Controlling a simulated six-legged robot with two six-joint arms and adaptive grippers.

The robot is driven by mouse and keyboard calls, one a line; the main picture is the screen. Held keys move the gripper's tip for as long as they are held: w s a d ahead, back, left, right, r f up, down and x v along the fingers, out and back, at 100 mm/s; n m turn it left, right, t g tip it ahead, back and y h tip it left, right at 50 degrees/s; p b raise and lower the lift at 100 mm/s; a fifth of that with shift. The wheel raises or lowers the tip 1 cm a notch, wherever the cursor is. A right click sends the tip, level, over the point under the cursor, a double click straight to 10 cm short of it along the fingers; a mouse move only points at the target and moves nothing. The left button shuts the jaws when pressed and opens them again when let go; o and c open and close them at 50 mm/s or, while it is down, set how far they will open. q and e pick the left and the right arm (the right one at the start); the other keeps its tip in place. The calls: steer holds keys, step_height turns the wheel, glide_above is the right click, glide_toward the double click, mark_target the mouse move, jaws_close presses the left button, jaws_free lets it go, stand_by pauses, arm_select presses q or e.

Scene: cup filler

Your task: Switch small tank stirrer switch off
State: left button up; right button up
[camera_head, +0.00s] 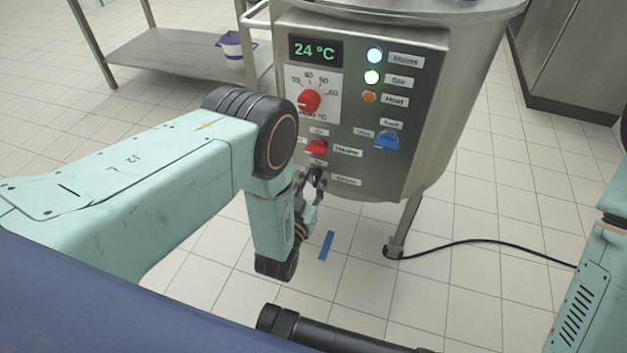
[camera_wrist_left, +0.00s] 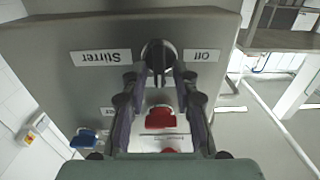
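The stirrer switch is a black knob (camera_wrist_left: 158,52) low on the tank's grey control panel (camera_head: 415,85). In the left wrist view, which shows it upside down, a "Stirrer" label (camera_wrist_left: 101,57) is on its left and an "Off" label (camera_wrist_left: 202,55) on its right. Its pointer bar runs up and down in that view. My left gripper (camera_head: 315,180) is at the panel's lower edge, largely covering the knob in the head view. In the left wrist view its fingers (camera_wrist_left: 159,82) are apart, with the knob centred just beyond the tips. My right gripper is out of view.
Red knobs (camera_head: 316,147) and (camera_head: 309,101) and a blue knob (camera_head: 386,141) sit above on the panel. The display (camera_head: 315,50) reads 24 °C. A steel trolley (camera_head: 165,55) stands left. A black cable (camera_head: 490,241) crosses the floor from a tank leg.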

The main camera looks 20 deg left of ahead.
arm_select(q)
jaws_close()
stand_by(0.4)
steer(key=n+p, duration=0.1)
steer(key=n, duration=0.5)
steer(key=f+n+p, duration=0.1)
steer(key=n, duration=0.5)
steer(key=a+n+p, duration=0.1)
steer(key=n, duration=0.4)
steer(key=shift+f+n, duration=0.15)
steer(key=shift+n, duration=0.25)
stand_by(0.4)
steer(key=shift+o, duration=1)
jaws_free()
